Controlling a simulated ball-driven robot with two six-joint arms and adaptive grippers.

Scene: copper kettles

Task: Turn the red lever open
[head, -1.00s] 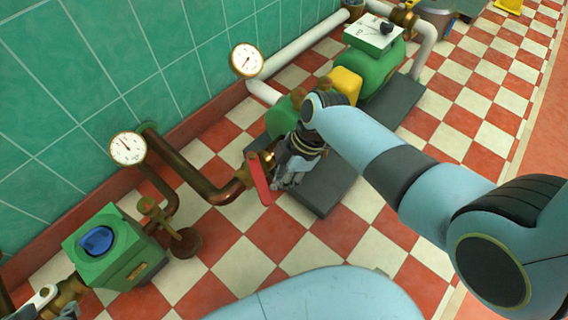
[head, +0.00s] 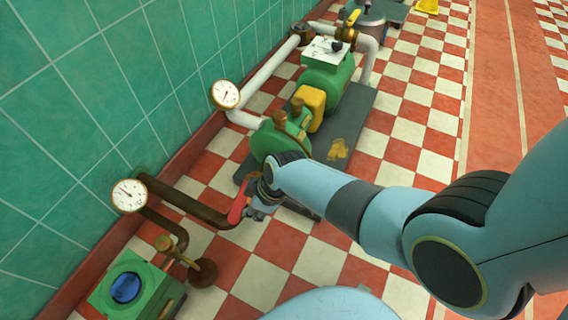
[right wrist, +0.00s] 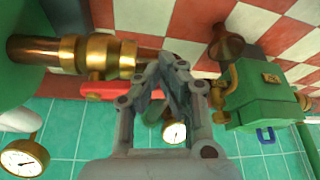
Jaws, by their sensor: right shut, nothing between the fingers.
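The red lever (head: 238,205) sits on the brass valve at the end of the copper pipe, beside the green pump, in the head view. In the right wrist view the red lever (right wrist: 105,91) lies beneath the brass fitting (right wrist: 108,57), roughly along the pipe, and its right end runs behind my finger. My right gripper (head: 256,208) is close to the lever's right side in the head view. In the right wrist view my right gripper (right wrist: 171,60) is shut and empty, its fingertips together. I cannot tell whether it touches the lever. My left gripper is out of view.
The green pump (head: 281,139) stands on a dark base just behind my right gripper. A green box with a blue knob (head: 126,287) and a brass post (head: 178,252) stand at lower left. Gauges line the tiled wall. The checkered floor (head: 420,130) at right is open.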

